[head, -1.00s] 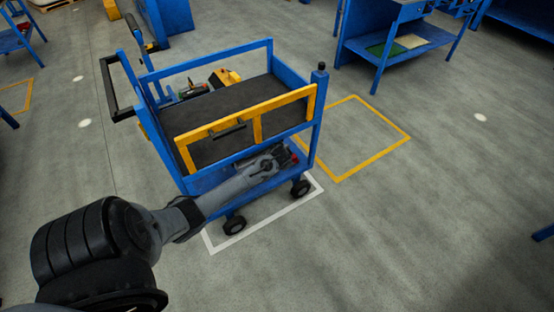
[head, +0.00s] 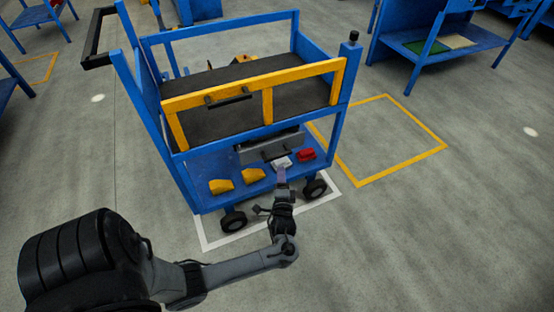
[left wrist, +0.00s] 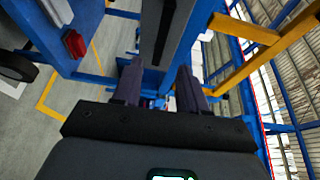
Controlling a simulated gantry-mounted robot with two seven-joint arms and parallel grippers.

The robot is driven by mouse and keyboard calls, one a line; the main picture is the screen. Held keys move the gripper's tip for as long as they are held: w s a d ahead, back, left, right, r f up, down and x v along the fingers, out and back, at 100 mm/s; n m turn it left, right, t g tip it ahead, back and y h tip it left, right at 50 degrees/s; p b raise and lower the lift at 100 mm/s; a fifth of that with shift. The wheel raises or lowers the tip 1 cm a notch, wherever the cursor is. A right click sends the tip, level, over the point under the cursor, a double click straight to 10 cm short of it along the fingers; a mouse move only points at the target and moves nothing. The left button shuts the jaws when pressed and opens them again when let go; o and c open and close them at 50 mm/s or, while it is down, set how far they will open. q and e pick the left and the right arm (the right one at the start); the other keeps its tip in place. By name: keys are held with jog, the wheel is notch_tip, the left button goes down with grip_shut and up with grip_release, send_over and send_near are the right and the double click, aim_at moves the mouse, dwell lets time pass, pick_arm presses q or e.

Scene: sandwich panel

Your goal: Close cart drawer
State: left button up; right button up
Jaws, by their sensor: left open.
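The blue cart (head: 206,166) stands in the middle of the head view. Its grey drawer (head: 252,155) hangs under the top deck, with a dark strip along its upper edge; I cannot tell how far out it is. A dark handle-like piece is on its front. My left gripper (head: 281,176) is open, just in front of and below the drawer, with no visible object held. In the left wrist view its two fingers (left wrist: 160,86) are apart, and a grey panel with a black strip (left wrist: 158,28) lies ahead between them. Contact cannot be told. My right gripper is not in view.
The cart's lower shelf holds yellow pieces (head: 222,186), a red piece (head: 306,154) and a white one. A yellow-framed rail (head: 180,132) fronts the top deck. Blue tables (head: 400,62) stand behind to the right. Floor in front and to the right is clear.

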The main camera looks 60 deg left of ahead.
aim_at(278, 155)
pick_arm(q)
jog(key=shift+s+a+b+x, duration=0.15)
jog(key=shift+b+x, duration=0.8)
jog(key=shift+x, duration=0.8)
jog(key=shift+s+b+x, duration=0.15)
jog(key=shift+b+x, duration=0.75)
jog(key=shift+x, duration=0.85)
jog(key=shift+s+a+b+x, duration=0.1)
jog(key=shift+b+x, duration=0.85)
jog(key=shift+x, duration=0.75)
jog(key=shift+c, duration=0.6)
grip_shut()
